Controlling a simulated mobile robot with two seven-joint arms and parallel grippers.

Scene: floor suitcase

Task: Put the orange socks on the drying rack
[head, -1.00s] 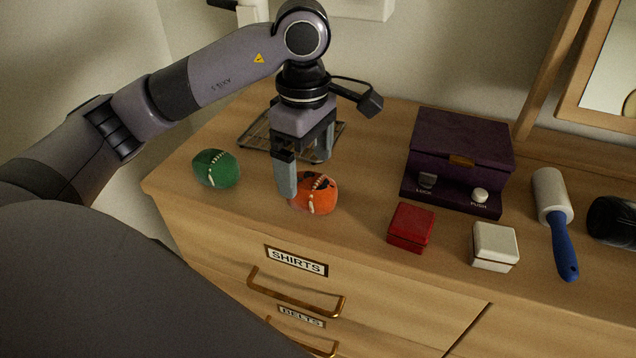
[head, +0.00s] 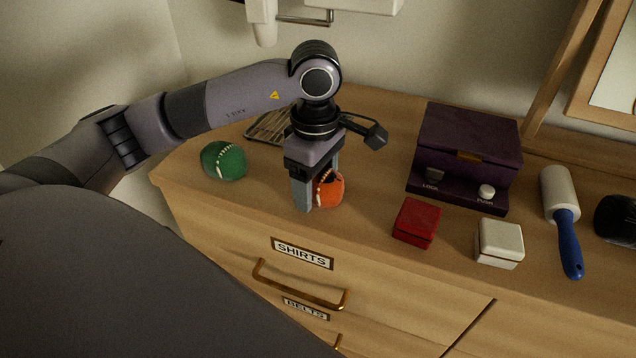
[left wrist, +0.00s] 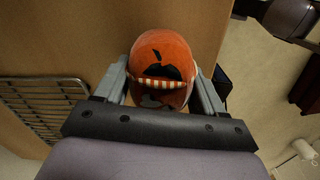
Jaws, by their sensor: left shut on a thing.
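The orange socks (head: 329,190) are a rolled orange ball with dark patches and a striped band, near the dresser's front edge. My left gripper (head: 318,190) points down and is shut on them. In the left wrist view the orange socks (left wrist: 162,68) sit between the two fingers (left wrist: 162,90). I cannot tell whether they still touch the dresser top. The drying rack (head: 266,127) is a metal wire rack lying on the dresser behind the gripper, partly hidden by my arm. It also shows at the left of the left wrist view (left wrist: 42,100). My right gripper is not in view.
A green sock ball (head: 224,160) lies left of the gripper. To the right are a purple box (head: 468,140), a red box (head: 416,222), a white box (head: 498,243), and a lint roller (head: 562,215). The dresser top between rack and purple box is clear.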

